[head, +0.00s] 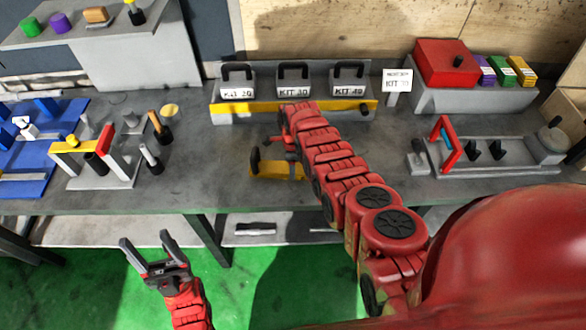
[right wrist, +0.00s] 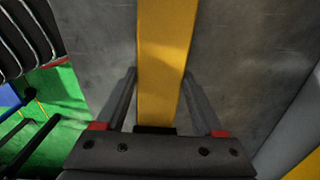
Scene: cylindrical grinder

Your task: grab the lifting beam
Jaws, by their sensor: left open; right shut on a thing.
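The lifting beam (head: 272,171) is a yellow bar with a dark upright part at its left end, on the grey bench in front of the kit rack. My right arm hides part of it in the head view. In the right wrist view the yellow beam (right wrist: 163,60) runs between the two fingers of my right gripper (right wrist: 162,90), which is shut on it. In the head view the right fingers are mostly hidden by the arm. My left gripper (head: 145,240) is open and empty, in front of the bench above the green floor.
A rack (head: 215,112) with blocks labelled KIT 20, KIT 30 and KIT 40 stands behind the beam. A yellow, grey and red fixture (head: 115,165) is at left, and a grey fixture (head: 490,160) at right. A red box (head: 445,62) stands at back right.

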